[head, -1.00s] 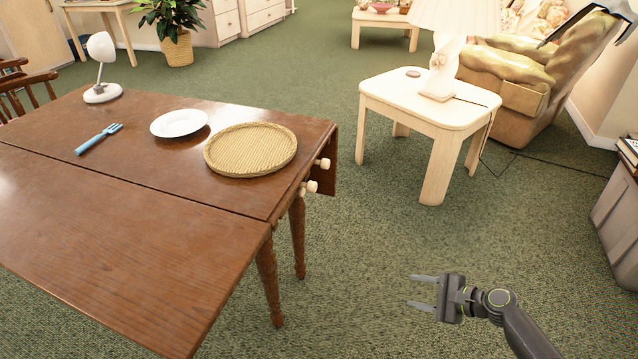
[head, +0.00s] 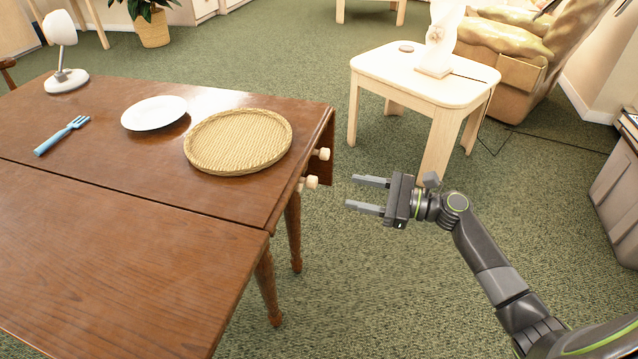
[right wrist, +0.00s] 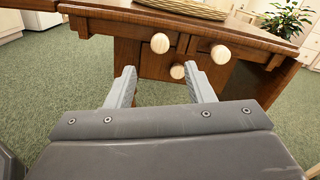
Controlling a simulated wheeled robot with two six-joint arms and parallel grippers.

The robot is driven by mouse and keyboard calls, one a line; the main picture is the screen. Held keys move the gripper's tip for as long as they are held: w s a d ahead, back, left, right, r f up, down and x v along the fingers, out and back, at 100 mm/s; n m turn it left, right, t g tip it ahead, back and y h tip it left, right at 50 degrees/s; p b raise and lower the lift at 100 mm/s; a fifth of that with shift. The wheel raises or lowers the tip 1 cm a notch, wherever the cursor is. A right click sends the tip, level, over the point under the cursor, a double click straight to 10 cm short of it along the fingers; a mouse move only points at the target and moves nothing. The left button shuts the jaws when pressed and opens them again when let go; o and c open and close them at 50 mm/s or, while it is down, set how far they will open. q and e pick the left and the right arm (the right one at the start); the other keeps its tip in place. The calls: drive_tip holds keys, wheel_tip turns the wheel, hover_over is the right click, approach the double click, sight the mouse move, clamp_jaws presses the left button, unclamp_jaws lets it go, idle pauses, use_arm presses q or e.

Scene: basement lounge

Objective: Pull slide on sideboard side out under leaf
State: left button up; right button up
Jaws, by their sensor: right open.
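The brown wooden table (head: 120,235) fills the left of the head view. The right wrist view shows a left knob (right wrist: 160,43), a right knob (right wrist: 221,54) and a smaller lower knob (right wrist: 177,71). My right gripper (head: 351,193) is open and empty, right of the knobs and apart from them. In the wrist view its fingers (right wrist: 163,78) point toward the table end. My left gripper is out of view.
On the table are a woven tray (head: 240,142), a white plate (head: 154,113), a blue fork (head: 62,135) and a white lamp (head: 62,50). A pale side table (head: 425,75) stands at the back right. Green carpet between is clear.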

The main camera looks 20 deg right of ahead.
drive_tip(key=x, duration=0.9)
drive_tip(key=shift+w+a, duration=0.2)
drive_tip(key=shift+c, duration=0.2)
clamp_jaws()
